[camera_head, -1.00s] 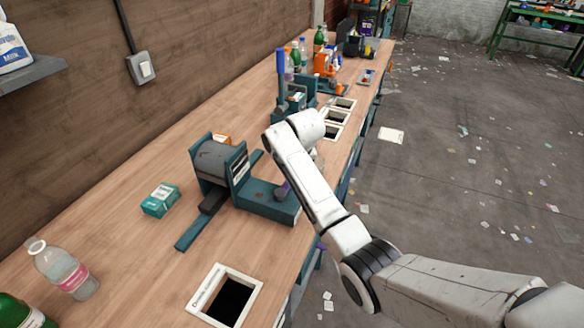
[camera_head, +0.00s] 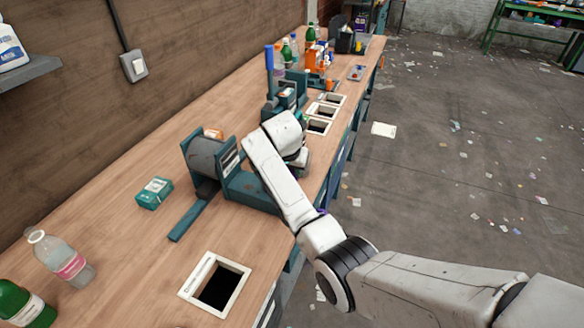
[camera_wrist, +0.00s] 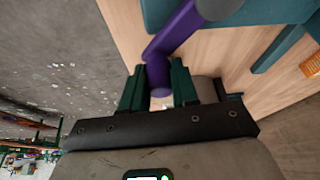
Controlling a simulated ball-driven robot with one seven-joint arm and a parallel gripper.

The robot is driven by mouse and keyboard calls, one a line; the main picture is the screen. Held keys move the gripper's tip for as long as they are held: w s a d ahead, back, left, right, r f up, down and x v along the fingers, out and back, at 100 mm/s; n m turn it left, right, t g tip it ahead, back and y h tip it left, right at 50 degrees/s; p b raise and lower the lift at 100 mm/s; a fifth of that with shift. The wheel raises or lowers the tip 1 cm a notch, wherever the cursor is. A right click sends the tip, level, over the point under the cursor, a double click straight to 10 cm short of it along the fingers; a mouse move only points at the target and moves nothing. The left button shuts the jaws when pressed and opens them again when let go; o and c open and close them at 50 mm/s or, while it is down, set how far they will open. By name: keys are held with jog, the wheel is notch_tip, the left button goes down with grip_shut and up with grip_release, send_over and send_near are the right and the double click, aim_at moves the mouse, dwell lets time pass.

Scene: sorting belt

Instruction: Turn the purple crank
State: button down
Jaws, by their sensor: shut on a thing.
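The purple crank (camera_wrist: 172,42) shows in the wrist view as a bent bar with a round knob-like end at the top and a handle at the bottom. My gripper (camera_wrist: 158,85) has its two dark green fingers on either side of the handle, shut on it. In the head view my arm hides the crank and the fingers. The crank's machine there has a grey drum (camera_head: 206,157) between teal plates and a teal base (camera_head: 250,190), partly behind my arm.
A teal box (camera_head: 154,193), a clear bottle (camera_head: 60,260) and a green bottle (camera_head: 24,305) stand on the wooden bench at left. A white-framed opening (camera_head: 236,302) is at the front, with several more beyond. A blue-handled device (camera_head: 270,70) stands farther back.

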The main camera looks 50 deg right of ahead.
jog(key=shift+a, duration=0.1)
dwell(0.3)
jog(key=c, duration=0.8)
grip_release()
jog(key=shift+c, duration=0.2)
jog(key=b+v, duration=0.1)
jog(key=v, duration=0.9)
jog(key=shift+r, duration=0.35)
jog(key=shift+s+a, duration=0.1)
jog(key=shift+a, duration=0.05)
